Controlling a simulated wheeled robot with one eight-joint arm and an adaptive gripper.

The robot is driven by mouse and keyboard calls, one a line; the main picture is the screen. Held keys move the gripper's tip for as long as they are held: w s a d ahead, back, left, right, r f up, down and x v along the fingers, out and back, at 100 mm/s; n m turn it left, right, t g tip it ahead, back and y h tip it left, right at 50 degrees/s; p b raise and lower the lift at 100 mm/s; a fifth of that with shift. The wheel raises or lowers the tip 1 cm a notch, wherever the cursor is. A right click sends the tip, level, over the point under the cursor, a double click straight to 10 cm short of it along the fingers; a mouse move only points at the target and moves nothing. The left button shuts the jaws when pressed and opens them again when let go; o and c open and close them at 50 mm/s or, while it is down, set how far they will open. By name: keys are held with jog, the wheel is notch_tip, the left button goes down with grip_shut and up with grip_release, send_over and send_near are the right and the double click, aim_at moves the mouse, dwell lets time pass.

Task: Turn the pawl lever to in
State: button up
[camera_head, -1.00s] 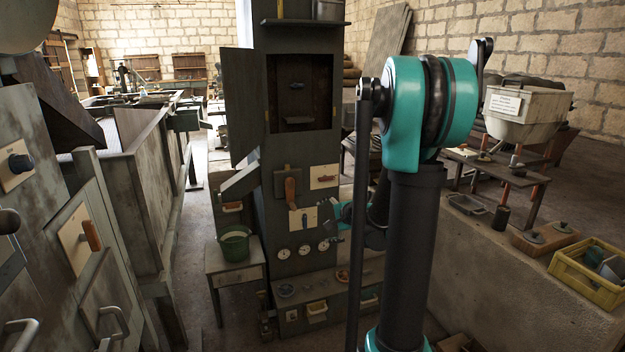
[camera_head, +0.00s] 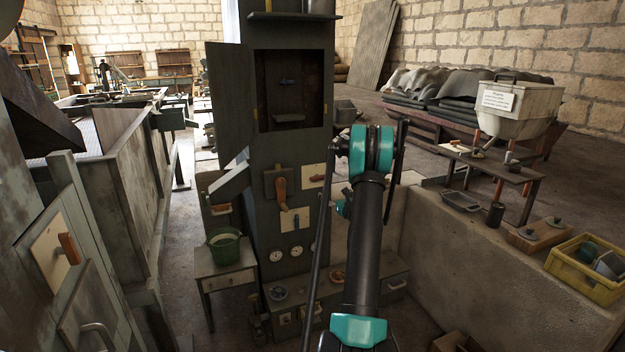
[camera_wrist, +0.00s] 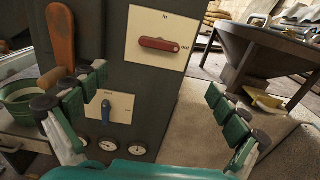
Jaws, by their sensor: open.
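The pawl lever (camera_wrist: 160,45) is a short red handle on a cream plate (camera_wrist: 145,22) marked "in" at the top and "out" at the right. The handle lies roughly level, its right end toward "out". In the head view the same plate (camera_head: 316,172) sits on the dark column's front, with the lever small on it. My gripper (camera_wrist: 155,100) is open and empty in the wrist view, one finger toward each side, with the lever ahead and above its middle, apart from it. In the head view my arm mostly hides the gripper.
A large orange-brown handle (camera_wrist: 61,35) hangs left of the plate. Below are a blue lever (camera_wrist: 106,112) and several dials (camera_wrist: 109,145). A green bucket (camera_head: 224,246) stands on a small table at left. A concrete wall (camera_head: 480,265) bounds the right side.

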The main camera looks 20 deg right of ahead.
aim_at(319, 178)
jog(key=w, duration=1.7)
jog(key=shift+w+a, duration=0.1)
jog(key=shift+a, duration=0.25)
jog(key=c, duration=1.2)
